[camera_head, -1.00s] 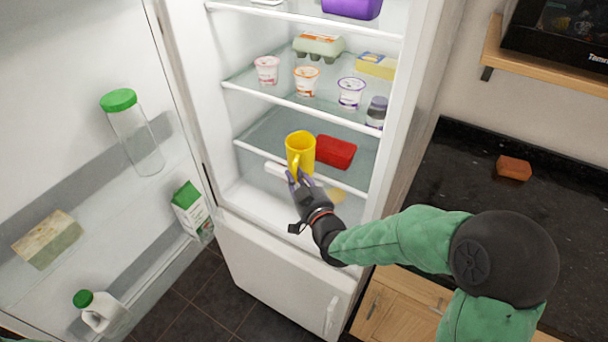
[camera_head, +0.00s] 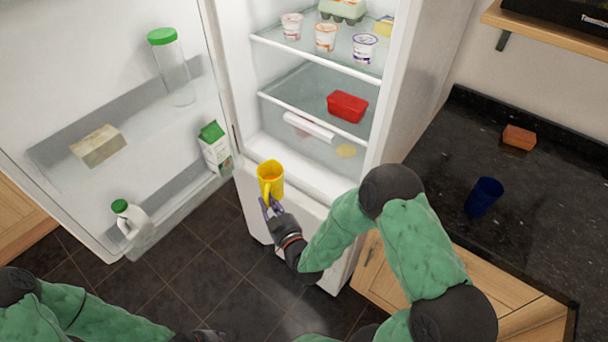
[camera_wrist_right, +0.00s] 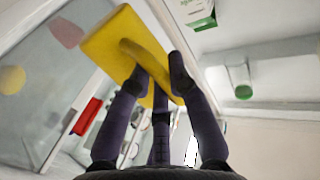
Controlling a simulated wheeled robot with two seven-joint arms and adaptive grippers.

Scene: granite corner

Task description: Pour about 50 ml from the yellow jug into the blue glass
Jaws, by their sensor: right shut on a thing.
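The yellow jug (camera_head: 271,178) is upright in the air in front of the open fridge, with an orange-toned content showing inside its mouth. My right gripper (camera_head: 268,206) is shut on its handle. In the right wrist view the fingers (camera_wrist_right: 155,80) close around the handle of the yellow jug (camera_wrist_right: 115,42). The dark blue glass (camera_head: 484,197) stands on the black granite counter at the right, well apart from the jug. Its inside is too dark to read. My left arm shows at the lower left; its gripper (camera_head: 203,336) is mostly cut off by the bottom edge.
The open fridge door (camera_head: 100,200) at left holds a green-lidded jar (camera_head: 172,68), a carton (camera_head: 214,150) and a bottle (camera_head: 129,218). A red container (camera_head: 347,106) sits on a fridge shelf. An orange sponge-like block (camera_head: 519,138) lies on the counter (camera_head: 440,180), which has free room around the glass.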

